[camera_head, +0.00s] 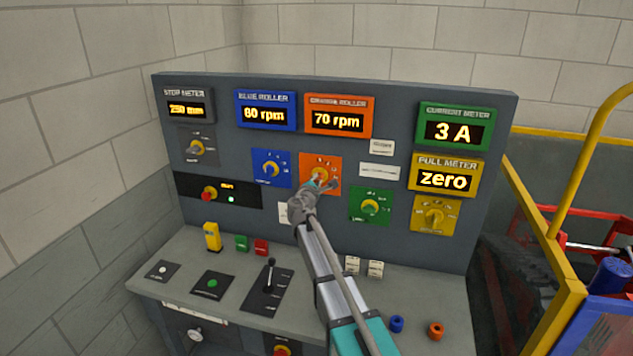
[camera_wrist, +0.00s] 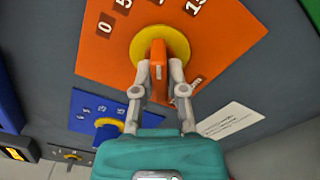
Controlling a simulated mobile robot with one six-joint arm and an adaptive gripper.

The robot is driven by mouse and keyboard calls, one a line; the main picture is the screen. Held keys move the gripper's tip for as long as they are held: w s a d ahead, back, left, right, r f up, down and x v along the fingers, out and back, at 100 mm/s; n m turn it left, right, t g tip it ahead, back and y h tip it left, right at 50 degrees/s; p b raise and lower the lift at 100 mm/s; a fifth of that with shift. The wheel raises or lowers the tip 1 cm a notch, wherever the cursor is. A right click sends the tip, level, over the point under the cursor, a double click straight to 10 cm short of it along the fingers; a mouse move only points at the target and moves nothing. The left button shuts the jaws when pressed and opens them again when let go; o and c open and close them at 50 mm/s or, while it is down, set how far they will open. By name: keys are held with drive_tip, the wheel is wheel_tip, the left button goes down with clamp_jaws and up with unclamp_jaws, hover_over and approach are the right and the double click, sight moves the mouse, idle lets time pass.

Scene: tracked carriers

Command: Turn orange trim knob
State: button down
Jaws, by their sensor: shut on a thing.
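The orange trim knob (camera_wrist: 157,58) sits on a yellow disc in the middle of an orange plate (camera_wrist: 205,30) with a printed number scale. In the wrist view my gripper (camera_wrist: 160,78) is shut on the knob, one finger on each side of its grip bar. In the head view the orange plate (camera_head: 333,167) is on the upright panel, and my gripper (camera_head: 318,184) reaches it from below. My arm and fingers hide part of the knob there. The orange roller display (camera_head: 338,117) above reads 70 rpm.
A blue plate with a knob (camera_head: 271,168) is close on the left, and a green one (camera_head: 371,206) is at lower right. A lever (camera_head: 270,275) and loose blue (camera_head: 397,323) and orange (camera_head: 436,330) rings are on the desk. A yellow railing (camera_head: 555,240) stands at right.

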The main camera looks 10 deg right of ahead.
drive_tip(key=shift+m, duration=0.4)
drive_tip(key=c, duration=0.7)
unclamp_jaws()
drive_tip(key=shift+s, duration=0.1)
drive_tip(key=v, duration=1.1)
drive_tip(key=shift+s+a, duration=0.2)
drive_tip(key=shift+s, duration=0.15)
drive_tip(key=shift+d+f, duration=0.1)
